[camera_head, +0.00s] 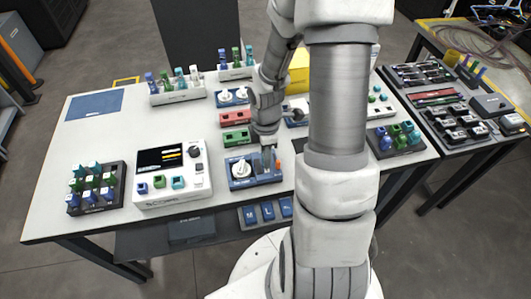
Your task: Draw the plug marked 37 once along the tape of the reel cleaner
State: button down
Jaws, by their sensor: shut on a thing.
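My gripper (268,160) points down over the right part of a blue reel cleaner (253,180) near the front edge of the white table. The cleaner has a round white reel (241,169) on its left and a small orange part (278,164) on its right. My gripper is shut on a small plug, mostly hidden between the fingers. I cannot read its mark or tell whether it touches the tape.
A white splicer-like unit (172,172) and a dark rack of plugs (97,187) stand at the left. Red (235,118) and green (236,137) cases sit behind the cleaner. Another plug rack (395,139) is at the right. My arm hides the table's middle right.

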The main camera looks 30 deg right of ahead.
jog(key=shift+s+a, duration=0.15)
jog(key=shift+s, duration=0.4)
jog(key=shift+r, duration=0.15)
jog(key=shift+r+p, duration=2.2)
jog(key=shift+p, duration=0.25)
